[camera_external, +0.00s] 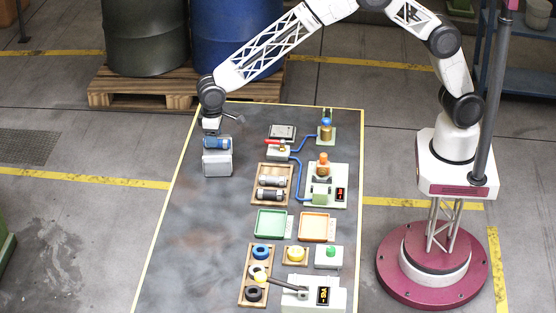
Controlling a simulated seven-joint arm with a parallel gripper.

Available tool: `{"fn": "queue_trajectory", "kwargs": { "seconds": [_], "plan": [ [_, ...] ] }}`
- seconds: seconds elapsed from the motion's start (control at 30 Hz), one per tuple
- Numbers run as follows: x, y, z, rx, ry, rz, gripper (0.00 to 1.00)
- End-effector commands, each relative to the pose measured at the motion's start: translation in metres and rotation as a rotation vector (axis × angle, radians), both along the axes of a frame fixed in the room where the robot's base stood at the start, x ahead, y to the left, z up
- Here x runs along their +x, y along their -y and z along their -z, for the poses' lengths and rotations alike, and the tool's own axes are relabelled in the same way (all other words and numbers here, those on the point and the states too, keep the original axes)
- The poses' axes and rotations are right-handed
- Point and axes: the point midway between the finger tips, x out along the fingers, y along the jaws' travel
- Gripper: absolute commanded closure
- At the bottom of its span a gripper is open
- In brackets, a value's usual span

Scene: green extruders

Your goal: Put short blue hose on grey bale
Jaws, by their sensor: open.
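The short blue hose (216,143) lies on its side at the top of the grey bale (217,164), near the far left of the table. It appears to rest on the bale; the exact contact is too small to tell. My gripper (211,128) is directly above the hose, pointing down, and is open. The fingertips are small here, and I cannot tell whether they still touch the hose.
The dark table (195,230) is clear in front of the bale. To the right stand a wooden tray of cylinders (272,170), a green tray (271,224), an orange tray (314,228) and a lever device (318,294). Blue tubing (301,175) runs between fixtures.

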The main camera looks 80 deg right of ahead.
Motion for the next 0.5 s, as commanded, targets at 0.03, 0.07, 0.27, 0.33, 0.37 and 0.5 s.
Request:
{"fn": "queue_trajectory", "kwargs": {
  "seconds": [0.03, 0.07, 0.27, 0.33, 0.37, 0.5],
  "plan": [
    [0.0, 0.0, -0.007, 0.001, 0.002, 0.0, 0.38],
    [0.0, 0.0, -0.011, 0.001, 0.002, 0.0, 0.38],
    [0.001, 0.0, -0.043, 0.001, 0.002, 0.0, 0.38],
    [0.001, 0.0, -0.055, 0.001, 0.003, 0.0, 0.38],
    [0.001, 0.0, -0.06, 0.001, 0.003, 0.0, 0.38],
    [0.0, 0.0, -0.079, 0.001, 0.002, 0.0, 0.38]
  ]
}}
